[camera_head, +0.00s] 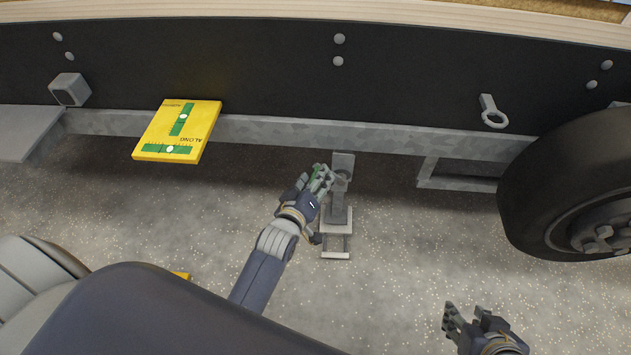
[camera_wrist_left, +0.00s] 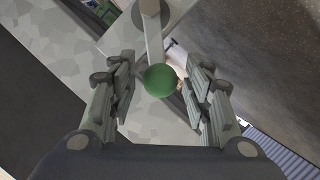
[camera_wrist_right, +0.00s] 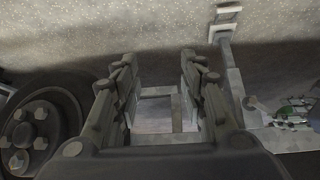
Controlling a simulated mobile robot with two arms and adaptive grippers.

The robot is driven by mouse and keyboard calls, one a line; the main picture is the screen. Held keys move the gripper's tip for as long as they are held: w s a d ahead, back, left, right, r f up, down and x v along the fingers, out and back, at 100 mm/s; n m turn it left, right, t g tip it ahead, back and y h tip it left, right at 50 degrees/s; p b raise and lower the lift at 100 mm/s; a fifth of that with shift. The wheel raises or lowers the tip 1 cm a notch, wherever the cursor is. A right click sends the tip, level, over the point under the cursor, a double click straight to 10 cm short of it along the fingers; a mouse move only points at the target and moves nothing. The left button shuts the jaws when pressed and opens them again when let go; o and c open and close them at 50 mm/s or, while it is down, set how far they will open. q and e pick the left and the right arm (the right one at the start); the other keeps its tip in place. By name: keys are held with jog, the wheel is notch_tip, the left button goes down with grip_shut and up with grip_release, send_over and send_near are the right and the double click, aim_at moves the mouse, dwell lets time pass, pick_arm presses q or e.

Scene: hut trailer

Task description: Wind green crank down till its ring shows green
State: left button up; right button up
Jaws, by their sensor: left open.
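The green crank knob (camera_wrist_left: 160,80) is a round ball on a grey crank arm (camera_wrist_left: 153,38) in the left wrist view. It lies between the fingers of my left gripper (camera_head: 320,178), which are open and apart on both sides of it. In the head view, that gripper is beside the top of the grey corner leg (camera_head: 338,215) below the trailer frame; its fingers largely hide the crank. The leg also shows in the right wrist view (camera_wrist_right: 235,75). I cannot make out a coloured ring. My right gripper (camera_head: 466,314) is open and empty at the lower right.
A yellow level board (camera_head: 152,153) with two green vials is on the frame at left. The metal frame rail (camera_head: 270,130) runs across above the leg. The speckled floor between is clear.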

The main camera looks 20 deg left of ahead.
pick_arm(q)
jog(key=shift+w+f, duration=0.1)
jog(key=shift+w, duration=0.15)
jog(key=shift+c, duration=0.5)
grip_shut()
